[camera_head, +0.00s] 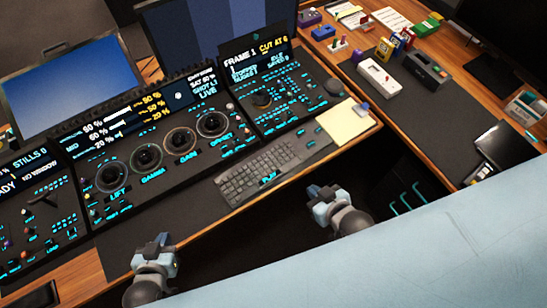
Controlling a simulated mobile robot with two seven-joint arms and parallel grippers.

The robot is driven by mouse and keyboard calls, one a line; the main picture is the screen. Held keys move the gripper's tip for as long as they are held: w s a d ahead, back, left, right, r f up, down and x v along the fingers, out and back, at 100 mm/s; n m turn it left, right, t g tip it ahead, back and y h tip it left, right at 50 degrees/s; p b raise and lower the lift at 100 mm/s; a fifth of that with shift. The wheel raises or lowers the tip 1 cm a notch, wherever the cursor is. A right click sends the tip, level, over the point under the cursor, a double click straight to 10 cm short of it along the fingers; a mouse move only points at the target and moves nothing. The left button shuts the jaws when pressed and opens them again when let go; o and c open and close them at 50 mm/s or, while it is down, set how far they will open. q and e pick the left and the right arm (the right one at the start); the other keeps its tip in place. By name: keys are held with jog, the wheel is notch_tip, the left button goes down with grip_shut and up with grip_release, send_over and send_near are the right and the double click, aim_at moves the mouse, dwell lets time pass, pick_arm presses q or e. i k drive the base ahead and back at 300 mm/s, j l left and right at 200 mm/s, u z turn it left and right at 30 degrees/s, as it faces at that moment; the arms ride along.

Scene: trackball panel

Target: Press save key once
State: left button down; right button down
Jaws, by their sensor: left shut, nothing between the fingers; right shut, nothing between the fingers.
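The trackball panel (130,139) is a dark console with several large round trackballs labelled LIFT, GAMMA, GAIN and OFFSET. Small lit keys sit around them, but their legends are too small to read, so I cannot tell which is the save key. A right-hand panel section (272,112) has a dial, lit keys and a screen reading FRAME 1 and SAVED 0. My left gripper (161,241) is shut and empty near the desk's front edge, below the panel. My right gripper (316,190) is shut and empty in front of the desk edge, right of the keyboard. Neither touches a key.
A black keyboard (262,172) lies in front of the panel. A yellow notepad (346,122) lies to its right. A left panel section (40,215) and monitors (70,88) stand around. Small boxes and devices (380,76) sit on the right-hand desk. The dark mat is clear left of the keyboard.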

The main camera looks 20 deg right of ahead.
aim_at(312, 142)
jog(key=z, duration=0.95)
